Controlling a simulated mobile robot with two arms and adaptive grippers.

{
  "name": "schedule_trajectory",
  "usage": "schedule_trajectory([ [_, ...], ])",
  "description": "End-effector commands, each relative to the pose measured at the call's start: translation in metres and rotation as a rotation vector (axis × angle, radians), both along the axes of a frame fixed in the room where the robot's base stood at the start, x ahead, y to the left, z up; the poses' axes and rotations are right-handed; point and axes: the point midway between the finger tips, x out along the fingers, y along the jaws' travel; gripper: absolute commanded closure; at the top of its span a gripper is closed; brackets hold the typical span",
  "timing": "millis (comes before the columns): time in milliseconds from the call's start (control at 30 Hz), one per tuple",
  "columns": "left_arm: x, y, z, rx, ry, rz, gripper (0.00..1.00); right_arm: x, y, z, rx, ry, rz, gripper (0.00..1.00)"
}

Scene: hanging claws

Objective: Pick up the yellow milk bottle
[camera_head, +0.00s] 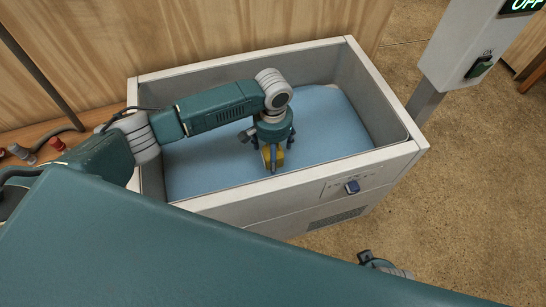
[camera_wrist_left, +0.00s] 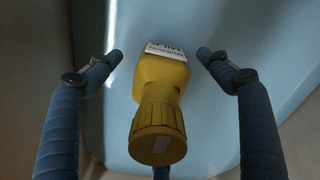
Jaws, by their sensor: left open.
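The yellow milk bottle (camera_wrist_left: 160,95) has a ribbed yellow cap and a white label with dark print. In the left wrist view it lies between the two open fingers of my left gripper (camera_wrist_left: 160,55), with clear space on both sides. In the head view my left gripper (camera_head: 272,160) points down over the bottle (camera_head: 267,154), which is mostly hidden by the gripper. The bottle is in a pale bin (camera_head: 290,196) with a light blue padded floor (camera_head: 215,165). My right gripper is not seen clearly in either view.
The bin's raised walls surround the bottle, and the near wall carries a blue knob (camera_head: 352,187). A grey post with a control box (camera_head: 470,50) stands at the right. A wooden wall (camera_head: 200,30) is behind. The blue floor around the bottle is otherwise clear.

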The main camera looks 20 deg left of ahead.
Motion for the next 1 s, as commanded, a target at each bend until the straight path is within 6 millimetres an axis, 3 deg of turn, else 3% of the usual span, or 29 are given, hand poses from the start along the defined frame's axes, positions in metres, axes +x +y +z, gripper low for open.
schedule_trajectory([
  [233,-0.0001,-0.0003,-0.0011,0.0,0.0,-0.001,0.21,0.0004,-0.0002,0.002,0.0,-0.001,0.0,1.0],
  [500,-0.0002,-0.0005,-0.0011,-0.001,0.0,-0.001,0.75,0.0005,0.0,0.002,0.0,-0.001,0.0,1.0],
  [567,0.0003,-0.0008,-0.0005,-0.001,-0.001,-0.001,0.84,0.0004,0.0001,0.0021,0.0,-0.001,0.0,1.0],
  [1000,0.0004,-0.0008,0.0038,-0.002,-0.002,0.0,0.85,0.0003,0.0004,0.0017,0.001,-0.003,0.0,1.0],
])
